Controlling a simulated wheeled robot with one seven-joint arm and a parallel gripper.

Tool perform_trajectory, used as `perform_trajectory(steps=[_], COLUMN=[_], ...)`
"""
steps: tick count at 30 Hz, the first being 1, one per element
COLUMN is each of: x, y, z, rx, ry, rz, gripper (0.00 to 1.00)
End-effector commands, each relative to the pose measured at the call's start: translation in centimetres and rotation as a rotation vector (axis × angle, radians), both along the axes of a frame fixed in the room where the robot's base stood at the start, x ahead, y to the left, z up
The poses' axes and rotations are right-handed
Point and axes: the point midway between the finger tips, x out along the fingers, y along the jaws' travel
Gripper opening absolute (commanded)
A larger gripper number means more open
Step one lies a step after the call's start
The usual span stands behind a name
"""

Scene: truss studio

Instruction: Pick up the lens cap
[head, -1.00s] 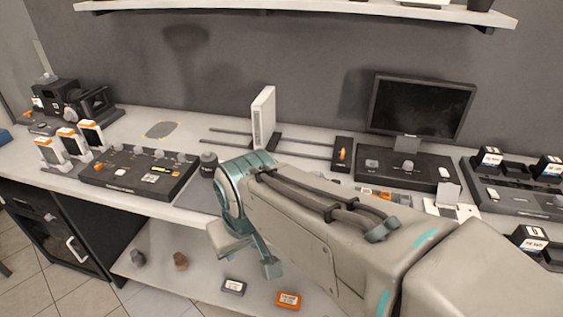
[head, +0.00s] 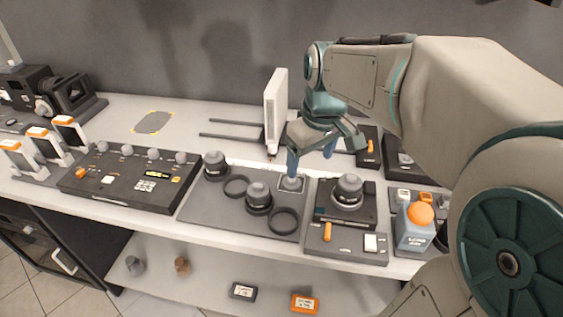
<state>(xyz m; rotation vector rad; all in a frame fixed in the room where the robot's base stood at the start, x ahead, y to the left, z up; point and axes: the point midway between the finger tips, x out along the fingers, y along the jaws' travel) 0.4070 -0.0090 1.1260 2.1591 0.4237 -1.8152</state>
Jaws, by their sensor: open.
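A small round grey piece (head: 290,183), which looks like the lens cap, lies at the back right of the grey mat (head: 208,205). It is small and partly hidden by a finger, so I cannot be sure what it is. My gripper (head: 311,164) points down at the back of the mat, with its jaws apart and nothing seen between them. Its left finger appears just above or beside the small piece; I cannot tell if they touch. The right finger is farther back, to the right.
Lenses (head: 258,197) and dark rings (head: 285,221) share the mat. A device with a round knob (head: 347,190) and an orange-capped bottle (head: 415,228) stand to the right. A white upright panel (head: 275,112) stands behind. A control panel (head: 131,175) is at left.

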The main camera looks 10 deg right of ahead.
Motion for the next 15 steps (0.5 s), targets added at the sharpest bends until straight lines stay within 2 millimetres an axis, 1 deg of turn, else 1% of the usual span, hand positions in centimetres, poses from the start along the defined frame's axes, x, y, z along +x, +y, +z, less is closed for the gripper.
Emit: perform_trajectory(steps=[1, 6, 9, 12, 15], x=[2.1, 8.0, 10.9, 13.2, 14.6], y=[-0.1, -0.5, -0.5, -0.5, -0.4], z=[-1.2, -3.0, -4.3, -5.4, -6.1], rx=[-0.009, -0.039, -0.055, -0.069, -0.078], ry=[0.02, 0.073, 0.103, 0.125, 0.139], rz=[0.055, 0.258, 0.366, 0.456, 0.518], gripper=[0.76, 0.76, 0.76, 0.76, 0.76])
